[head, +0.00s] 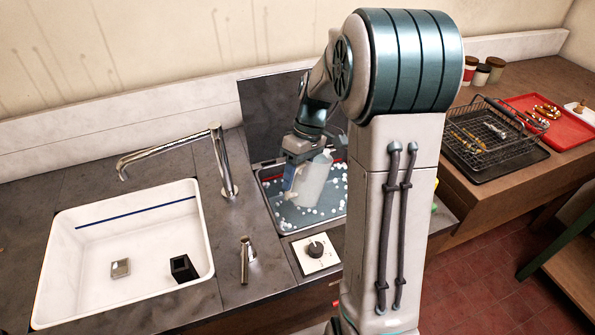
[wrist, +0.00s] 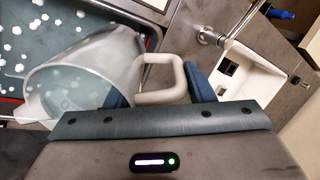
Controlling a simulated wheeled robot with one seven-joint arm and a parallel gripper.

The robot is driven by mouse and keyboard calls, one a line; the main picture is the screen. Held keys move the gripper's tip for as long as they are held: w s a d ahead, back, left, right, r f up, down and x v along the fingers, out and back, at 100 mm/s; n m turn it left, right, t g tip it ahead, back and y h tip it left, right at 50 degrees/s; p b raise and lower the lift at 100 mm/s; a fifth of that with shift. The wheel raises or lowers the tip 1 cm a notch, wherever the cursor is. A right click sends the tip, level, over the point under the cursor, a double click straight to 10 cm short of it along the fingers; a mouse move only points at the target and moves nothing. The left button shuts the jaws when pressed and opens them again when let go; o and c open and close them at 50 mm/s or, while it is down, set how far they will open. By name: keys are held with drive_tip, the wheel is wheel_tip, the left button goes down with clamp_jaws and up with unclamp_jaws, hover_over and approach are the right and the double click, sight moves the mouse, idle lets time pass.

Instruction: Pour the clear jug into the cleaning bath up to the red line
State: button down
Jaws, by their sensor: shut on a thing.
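The clear jug (head: 313,182) hangs over the cleaning bath (head: 290,216) in the head view, tilted. My gripper (head: 291,181) is shut on its handle. In the wrist view the jug (wrist: 85,82) is cloudy and see-through, with its mouth toward the left over the bath (wrist: 62,18); its pale handle lies between the blue fingers of my gripper (wrist: 158,90). The bath holds blue-grey liquid with several white foam clumps. A red stripe shows on the bath's wall near its left corner. I cannot tell the jug's liquid level or whether a stream is falling.
A white sink (head: 130,245) with a tap (head: 224,165) stands left of the bath. A dial panel (head: 316,253) sits in front of the bath. A wire basket (head: 490,135) and a red tray (head: 560,122) with brass parts lie right. My arm hides the bath's right side.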

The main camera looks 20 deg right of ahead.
sight(300, 165)
drive_tip(key=shift+w+d+r+g+y+p, duration=0.15)
drive_tip(key=shift+r+g+y+p, duration=0.25)
drive_tip(key=shift+r+y+p, duration=0.45)
drive_tip(key=shift+w+d+r+g+y+p, duration=0.15)
drive_tip(key=shift+r+g+y+p, duration=0.3)
drive_tip(key=shift+r+p, duration=0.8)
drive_tip(key=shift+d+r+g+y+p, duration=0.15)
drive_tip(key=shift+r+g+y+p, duration=0.1)
drive_tip(key=shift+y+p, duration=0.45)
drive_tip(key=shift+r, duration=0.15)
drive_tip(key=shift+w+d+r+g+y, duration=0.15)
drive_tip(key=shift+d+r+g+y, duration=0.15)
drive_tip(key=shift+r+y, duration=0.1)
drive_tip(key=shift+r, duration=0.2)
drive_tip(key=shift+w+d+r+g+y, duration=0.15)
drive_tip(key=shift+r+g+y, duration=0.05)
drive_tip(key=shift+g+y, duration=0.1)
drive_tip(key=shift+d+r, duration=0.1)
drive_tip(key=shift+r, duration=0.05)
